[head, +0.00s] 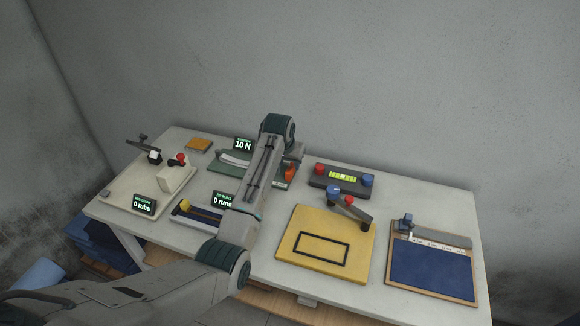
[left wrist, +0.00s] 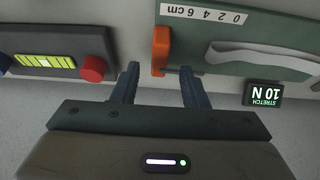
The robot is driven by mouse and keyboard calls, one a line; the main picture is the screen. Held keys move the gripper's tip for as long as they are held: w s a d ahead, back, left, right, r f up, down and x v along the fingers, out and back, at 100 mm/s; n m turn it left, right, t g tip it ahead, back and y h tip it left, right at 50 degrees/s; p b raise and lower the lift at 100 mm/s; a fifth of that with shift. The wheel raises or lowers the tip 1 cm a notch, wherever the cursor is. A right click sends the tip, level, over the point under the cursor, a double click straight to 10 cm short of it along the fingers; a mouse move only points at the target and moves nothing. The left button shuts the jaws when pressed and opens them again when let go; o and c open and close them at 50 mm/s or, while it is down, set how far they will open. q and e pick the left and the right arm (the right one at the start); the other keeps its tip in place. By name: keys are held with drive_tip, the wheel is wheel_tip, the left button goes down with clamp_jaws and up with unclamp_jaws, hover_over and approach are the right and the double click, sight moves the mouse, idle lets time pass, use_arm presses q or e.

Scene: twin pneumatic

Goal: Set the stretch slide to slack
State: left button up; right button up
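The stretch slide is an orange block (head: 290,172) at the right end of a green board (head: 226,169). A white strip lies along the board, and its stretch display (head: 243,144) reads 10 N. In the left wrist view the orange slide (left wrist: 161,48) stands beside a scale (left wrist: 203,14) marked 0 2 4 6 cm. My left gripper (left wrist: 158,72) is open, its fingers apart on either side of the slide's near end, with nothing clearly gripped. In the head view my left arm hides part of the green board. My right gripper is not in view.
A dark level device (head: 340,180) with red and blue knobs stands right of the slide. A yellow board (head: 300,262), a blue panel (head: 432,272), a rub-count rig (head: 150,185) and a run-count tray (head: 190,214) share the white table (head: 440,197).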

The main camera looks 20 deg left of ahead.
sight(290, 168)
use_arm(q)
drive_tip(key=shift+p+x, duration=0.35)
drive_tip(key=shift+x, duration=2.05)
clamp_jaws()
